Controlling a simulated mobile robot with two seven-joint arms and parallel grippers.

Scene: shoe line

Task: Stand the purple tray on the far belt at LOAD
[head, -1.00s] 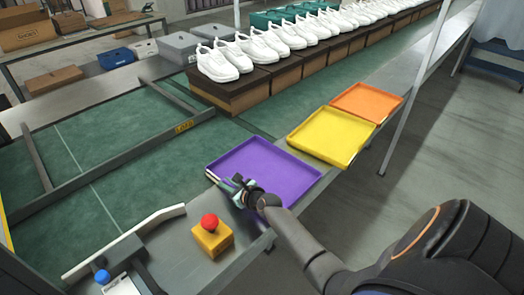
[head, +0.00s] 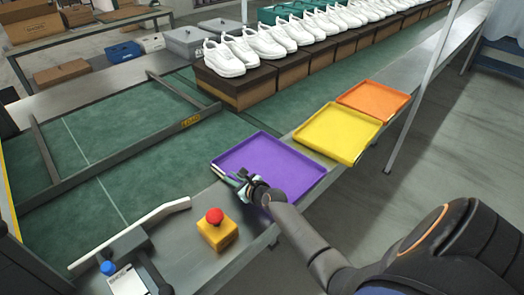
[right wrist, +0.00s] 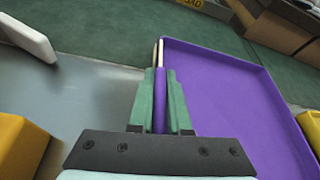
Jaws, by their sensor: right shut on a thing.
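The purple tray (head: 272,160) lies flat at the near edge of the line, partly over the green belt's near side. My right gripper (head: 241,182) is shut on the tray's left rim. In the right wrist view the green fingers (right wrist: 160,103) pinch the purple wall, and the tray floor (right wrist: 215,95) spreads to the right. The LOAD label (head: 190,121) is on the dark rail between the near belt and the far green belt (head: 120,120). My left gripper is not in view.
A yellow tray (head: 338,133) and an orange tray (head: 374,99) lie right of the purple one. A red button on a yellow box (head: 216,230) and a white guide bar (head: 130,233) stand left. Shoe boxes (head: 236,88) with white shoes line the back.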

